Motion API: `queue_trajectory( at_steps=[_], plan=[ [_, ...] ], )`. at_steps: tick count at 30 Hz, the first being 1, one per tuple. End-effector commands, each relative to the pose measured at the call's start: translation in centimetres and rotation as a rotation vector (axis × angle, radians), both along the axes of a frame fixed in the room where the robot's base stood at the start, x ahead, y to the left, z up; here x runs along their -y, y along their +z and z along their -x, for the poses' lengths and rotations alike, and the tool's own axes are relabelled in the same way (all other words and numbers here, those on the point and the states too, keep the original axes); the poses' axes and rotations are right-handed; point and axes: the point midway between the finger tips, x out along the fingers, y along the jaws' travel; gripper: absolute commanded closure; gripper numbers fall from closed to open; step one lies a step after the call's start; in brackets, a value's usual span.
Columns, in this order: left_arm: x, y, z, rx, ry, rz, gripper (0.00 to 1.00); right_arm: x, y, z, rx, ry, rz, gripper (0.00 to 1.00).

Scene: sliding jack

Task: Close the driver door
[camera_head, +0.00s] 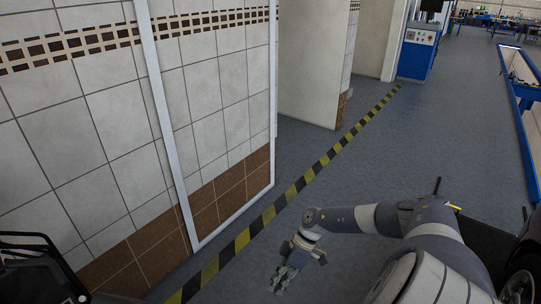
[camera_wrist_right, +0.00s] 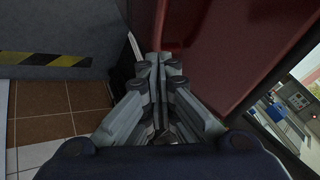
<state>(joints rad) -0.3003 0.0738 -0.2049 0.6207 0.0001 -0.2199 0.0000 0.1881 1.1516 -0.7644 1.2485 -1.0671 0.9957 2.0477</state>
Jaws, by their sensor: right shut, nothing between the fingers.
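My right gripper (camera_head: 285,276) hangs low over the grey floor in the head view, close to the striped floor line. In the right wrist view the right gripper (camera_wrist_right: 160,62) has its fingers together and holds nothing. A dark red panel (camera_wrist_right: 225,45), which looks like part of the car and may be the driver door, fills the upper right of the wrist view, just beyond and beside the fingertips. I cannot tell whether the fingers touch it. No car door can be made out clearly in the head view. My left gripper is out of view.
A tiled wall (camera_head: 110,130) stands on the left, with a yellow-black floor stripe (camera_head: 290,191) along it. A blue machine (camera_head: 417,54) stands at the back. A blue-edged lift or pit (camera_head: 521,90) lies far right. The middle floor is clear.

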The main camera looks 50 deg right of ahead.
Motion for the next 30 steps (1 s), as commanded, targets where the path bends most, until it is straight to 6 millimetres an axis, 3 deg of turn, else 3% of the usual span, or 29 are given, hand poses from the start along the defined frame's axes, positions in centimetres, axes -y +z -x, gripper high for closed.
queue_trajectory(
  at_steps=[15,19,24,30],
  plan=[
    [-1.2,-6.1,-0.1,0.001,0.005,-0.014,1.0,-5.5,-7.9,-1.0,0.001,0.002,-0.003,1.0],
    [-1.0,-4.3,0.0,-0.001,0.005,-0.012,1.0,-7.3,-6.9,0.1,-0.002,0.003,-0.002,1.0],
    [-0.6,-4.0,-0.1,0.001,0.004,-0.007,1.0,-8.7,-7.1,0.8,0.0,0.002,-0.001,1.0],
    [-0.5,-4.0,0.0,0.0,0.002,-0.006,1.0,-9.1,-7.3,1.0,0.0,0.001,-0.001,1.0]
  ],
)
